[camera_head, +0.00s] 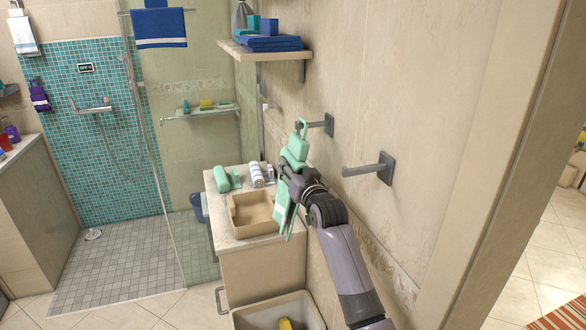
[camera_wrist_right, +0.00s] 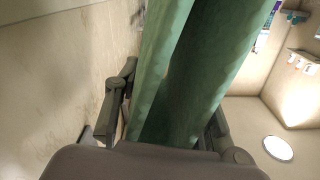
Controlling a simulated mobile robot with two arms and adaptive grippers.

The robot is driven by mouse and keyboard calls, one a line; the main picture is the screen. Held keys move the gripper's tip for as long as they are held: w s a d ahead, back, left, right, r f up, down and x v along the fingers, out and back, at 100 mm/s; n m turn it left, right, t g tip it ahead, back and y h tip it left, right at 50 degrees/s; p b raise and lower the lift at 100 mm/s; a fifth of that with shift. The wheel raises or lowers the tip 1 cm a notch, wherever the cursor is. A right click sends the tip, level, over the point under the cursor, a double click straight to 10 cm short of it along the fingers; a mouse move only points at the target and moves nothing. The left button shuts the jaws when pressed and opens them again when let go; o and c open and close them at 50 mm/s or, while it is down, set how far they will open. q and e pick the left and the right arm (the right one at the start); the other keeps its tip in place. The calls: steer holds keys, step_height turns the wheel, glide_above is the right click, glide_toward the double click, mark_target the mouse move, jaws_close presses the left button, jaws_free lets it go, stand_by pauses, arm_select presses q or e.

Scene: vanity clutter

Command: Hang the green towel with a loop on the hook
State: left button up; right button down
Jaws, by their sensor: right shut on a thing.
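The green towel (camera_head: 297,148) hangs upright in front of the tiled wall, its loop (camera_head: 303,124) at the top. My right gripper (camera_head: 290,173) is shut on the towel below the loop, and the lower cloth hangs beneath it. In the right wrist view the towel (camera_wrist_right: 185,75) runs between the fingers of my right gripper (camera_wrist_right: 168,122). A grey wall hook (camera_head: 322,124) has its tip at the loop; I cannot tell whether the loop is around it or only in front. A second, empty grey hook (camera_head: 365,169) is nearer. My left gripper is out of view.
A counter (camera_head: 223,182) below holds a beige basin (camera_head: 240,222), a rolled green towel (camera_head: 226,179) and a striped rolled towel (camera_head: 258,175). A bin (camera_head: 308,312) stands below. A shelf (camera_head: 270,56) with blue towels is above. A glass shower panel is left.

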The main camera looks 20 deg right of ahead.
steer(key=c, duration=1)
jaws_free()
steer(key=shift+o, duration=0.2)
